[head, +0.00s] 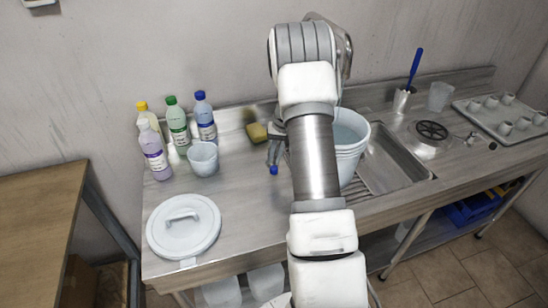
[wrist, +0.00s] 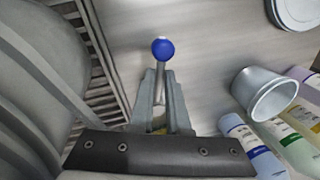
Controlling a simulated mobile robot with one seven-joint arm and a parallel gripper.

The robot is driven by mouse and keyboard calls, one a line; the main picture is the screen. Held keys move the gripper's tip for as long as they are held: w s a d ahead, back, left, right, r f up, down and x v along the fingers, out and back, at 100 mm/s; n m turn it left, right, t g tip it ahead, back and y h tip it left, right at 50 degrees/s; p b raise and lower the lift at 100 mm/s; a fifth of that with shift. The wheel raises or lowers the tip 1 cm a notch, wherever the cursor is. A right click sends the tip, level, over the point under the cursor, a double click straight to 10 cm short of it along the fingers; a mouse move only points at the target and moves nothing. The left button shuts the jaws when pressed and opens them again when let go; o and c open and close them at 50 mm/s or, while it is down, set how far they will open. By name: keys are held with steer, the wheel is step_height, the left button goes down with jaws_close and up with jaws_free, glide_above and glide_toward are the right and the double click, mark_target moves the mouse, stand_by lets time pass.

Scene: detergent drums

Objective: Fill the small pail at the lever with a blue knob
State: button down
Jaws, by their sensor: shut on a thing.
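My gripper (head: 274,150) is over the counter behind my arm, beside a large white bucket. In the wrist view my gripper (wrist: 160,92) is shut on the metal stem of the lever (wrist: 162,76). The lever's blue knob (wrist: 163,49) sticks out past the fingertips; the knob also shows in the head view (head: 274,170). The small pail (head: 203,158), pale and open-topped, stands upright on the counter left of my gripper, apart from it. It also shows in the wrist view (wrist: 258,97). Its inside is only partly visible. The spout is hidden.
The large bucket (head: 352,135) stands by the sink (head: 395,160), partly behind my arm. Bottles (head: 177,125) stand behind the small pail, and a yellow sponge (head: 256,133) lies nearby. A round lid (head: 184,226) lies at the front left. A cup tray (head: 505,115) is far right.

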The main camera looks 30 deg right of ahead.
steer(key=shift+d+n, duration=0.2)
steer(key=shift+n, duration=0.2)
steer(key=c, duration=1.2)
jaws_free()
steer(key=shift+o, duration=0.2)
steer(key=shift+r, duration=0.1)
steer(key=s+d+r, duration=0.1)
steer(key=d+r, duration=0.2)
steer(key=r, duration=1.4)
steer(key=shift+s, duration=0.3)
